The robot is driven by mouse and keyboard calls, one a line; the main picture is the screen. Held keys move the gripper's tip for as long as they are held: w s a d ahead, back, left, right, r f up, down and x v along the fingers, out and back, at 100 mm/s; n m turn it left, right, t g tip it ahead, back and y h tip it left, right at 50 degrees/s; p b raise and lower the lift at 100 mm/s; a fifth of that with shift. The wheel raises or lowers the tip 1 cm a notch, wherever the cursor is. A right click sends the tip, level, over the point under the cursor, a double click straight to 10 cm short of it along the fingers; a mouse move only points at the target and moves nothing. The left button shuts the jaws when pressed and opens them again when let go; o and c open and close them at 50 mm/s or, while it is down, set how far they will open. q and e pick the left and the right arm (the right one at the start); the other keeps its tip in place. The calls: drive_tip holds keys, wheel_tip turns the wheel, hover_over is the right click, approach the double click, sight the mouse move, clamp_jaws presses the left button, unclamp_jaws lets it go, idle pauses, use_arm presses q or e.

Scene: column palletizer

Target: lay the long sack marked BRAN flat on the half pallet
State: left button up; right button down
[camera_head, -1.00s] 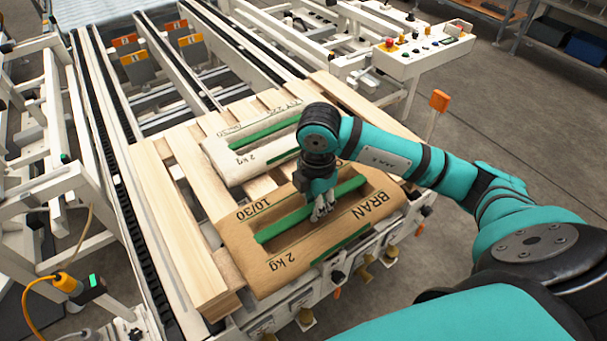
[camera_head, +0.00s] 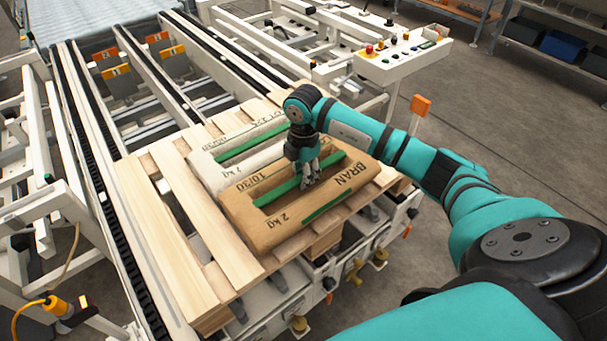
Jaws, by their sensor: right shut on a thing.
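The brown sack marked BRAN (camera_head: 265,222) is level over the wooden half pallet (camera_head: 185,240), its long side beside the white sack. My right gripper (camera_head: 307,183) points down onto its top and is shut on it at the green strip along its middle. I cannot tell whether its underside touches the slats or hangs just above them. A white sack with a green strip (camera_head: 207,170) lies on the pallet just behind it, partly hidden by the brown sack and my right arm. My left gripper is not in view.
Bare slats show left of the sacks and at the pallet's near right corner. A control box with buttons (camera_head: 405,55) and an orange-topped post (camera_head: 420,106) stand at the right, past the pallet.

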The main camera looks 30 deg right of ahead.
drive_tip(key=shift+w+f, duration=0.1)
drive_tip(key=shift+f, duration=1.05)
drive_tip(key=c, duration=1.5)
unclamp_jaws()
drive_tip(key=shift+f, duration=0.25)
drive_tip(key=shift+c, duration=0.2)
drive_tip(key=o, duration=0.4)
drive_tip(key=shift+s, duration=0.25)
drive_tip(key=shift+r, duration=0.2)
wheel_tip(320, 180, up, 12)
drive_tip(key=shift+f+b, duration=0.1)
drive_tip(key=shift+b, duration=0.35)
drive_tip(key=shift+a, duration=0.15)
